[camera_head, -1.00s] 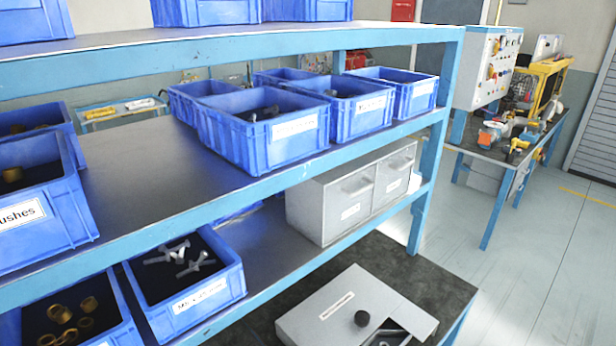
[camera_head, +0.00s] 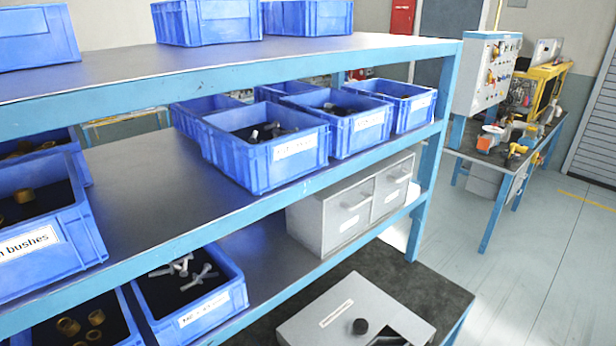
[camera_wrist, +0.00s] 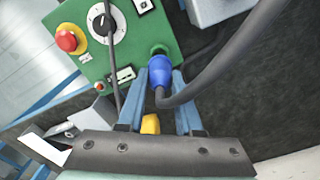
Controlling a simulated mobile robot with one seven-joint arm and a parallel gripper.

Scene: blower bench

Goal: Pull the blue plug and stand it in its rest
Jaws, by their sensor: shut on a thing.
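In the wrist view, the blue plug (camera_wrist: 160,73) is between the two blue fingers of my gripper (camera_wrist: 160,80), which is shut on it. A thick dark grey cable (camera_wrist: 210,72) curves from the plug up to the right. The plug's far end is at the edge of a green control box (camera_wrist: 175,30); I cannot tell how deep it sits there. A small yellow piece (camera_wrist: 150,124) shows between the fingers near the palm; I cannot tell what it is. I cannot make out the plug's rest. The head view shows neither my gripper nor the plug.
The green box carries a red button (camera_wrist: 70,39) and a dial (camera_wrist: 105,22); a thin cable (camera_wrist: 115,70) passes in front. A dark surface (camera_wrist: 260,100) lies to the right. In the head view, a blue shelf rack (camera_head: 380,62) holds several blue bins (camera_head: 265,150). Floor (camera_head: 540,270) at right is clear.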

